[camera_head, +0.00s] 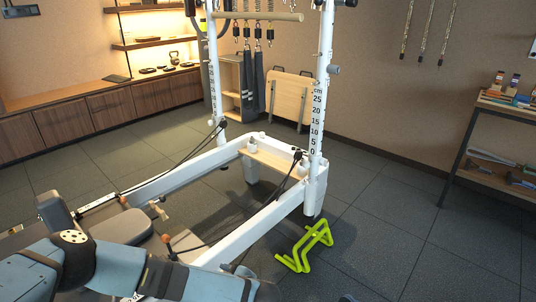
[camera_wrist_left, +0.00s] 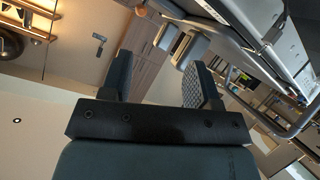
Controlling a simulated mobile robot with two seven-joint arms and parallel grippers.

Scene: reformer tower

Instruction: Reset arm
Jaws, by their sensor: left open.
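My left arm (camera_head: 110,262) crosses the lower left of the head view, a blue-grey arm with a dark round joint cap. It is in front of the near end of the reformer and hides part of it. In the left wrist view my left gripper (camera_wrist_left: 160,78) is open, with its two dark fingers apart and nothing between them. The reformer's white frame (camera_head: 252,223) runs behind my arm towards the tower (camera_head: 320,95), whose posts stand upright with a wooden bar (camera_head: 255,16) across them. My right gripper is in neither view.
A bright green folding stand (camera_head: 308,247) is on the floor right of the reformer. A dark shelf rack (camera_head: 500,110) stands at the right wall, and wooden cabinets (camera_head: 110,108) line the left wall. The dark floor (camera_head: 385,235) between stand and rack is clear.

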